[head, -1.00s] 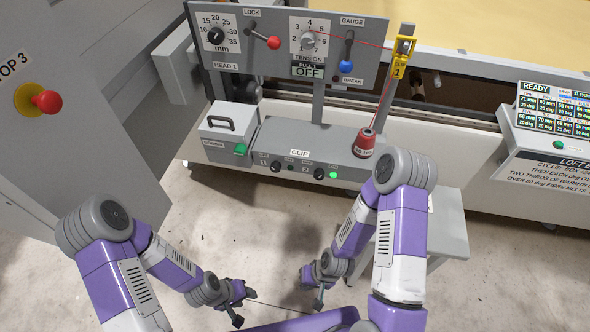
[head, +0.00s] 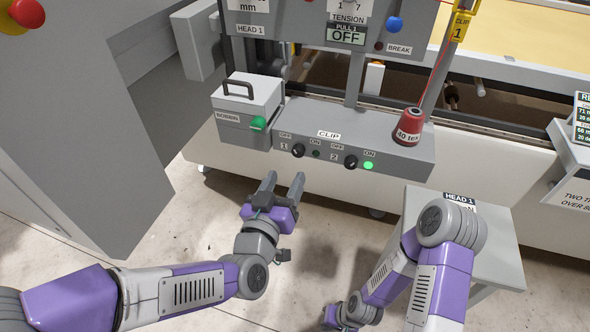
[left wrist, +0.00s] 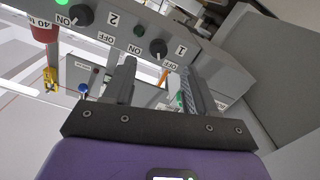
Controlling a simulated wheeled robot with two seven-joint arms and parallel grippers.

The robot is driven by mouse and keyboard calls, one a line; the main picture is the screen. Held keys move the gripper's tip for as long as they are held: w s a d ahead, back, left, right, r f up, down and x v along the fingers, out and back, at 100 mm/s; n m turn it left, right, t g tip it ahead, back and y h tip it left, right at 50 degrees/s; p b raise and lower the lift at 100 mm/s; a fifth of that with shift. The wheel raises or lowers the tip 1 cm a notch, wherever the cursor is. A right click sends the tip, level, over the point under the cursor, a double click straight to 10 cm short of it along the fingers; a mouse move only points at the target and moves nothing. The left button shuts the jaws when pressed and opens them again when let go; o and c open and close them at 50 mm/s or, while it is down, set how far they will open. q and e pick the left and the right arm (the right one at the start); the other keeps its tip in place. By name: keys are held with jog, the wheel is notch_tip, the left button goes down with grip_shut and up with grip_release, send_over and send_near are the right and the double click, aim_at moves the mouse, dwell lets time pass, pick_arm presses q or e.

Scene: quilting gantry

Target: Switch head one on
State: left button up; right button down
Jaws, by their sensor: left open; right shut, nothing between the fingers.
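The grey CLIP box (head: 385,150) carries two black knobs. Knob 1 (head: 298,150) is at left between OFF and ON labels, with a dark green lamp (head: 316,154) beside it. Knob 2 (head: 350,162) has a lit green lamp (head: 368,165). Knob pointer directions are too small to tell. My left gripper (head: 283,181) is open and empty, just below and in front of knob 1, apart from it. In the left wrist view, knob 1 (left wrist: 158,47) shows beyond and between the open fingers (left wrist: 156,75). My right gripper (head: 331,317) is low at the bottom edge, its fingers mostly out of frame.
A red thread cone (head: 408,128) stands on the box's right end. The BOBBIN box (head: 240,105) adjoins its left. The HEAD 1 panel (head: 290,25) with an OFF display is above. A grey stand (head: 490,245) is at right, a grey cabinet (head: 85,130) at left.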

aim_at(297, 154)
pick_arm(q)
jog(key=x, duration=0.7)
jog(key=shift+w+r+b, duration=0.2)
jog(key=shift+r+b, duration=0.05)
jog(key=shift+b, duration=0.1)
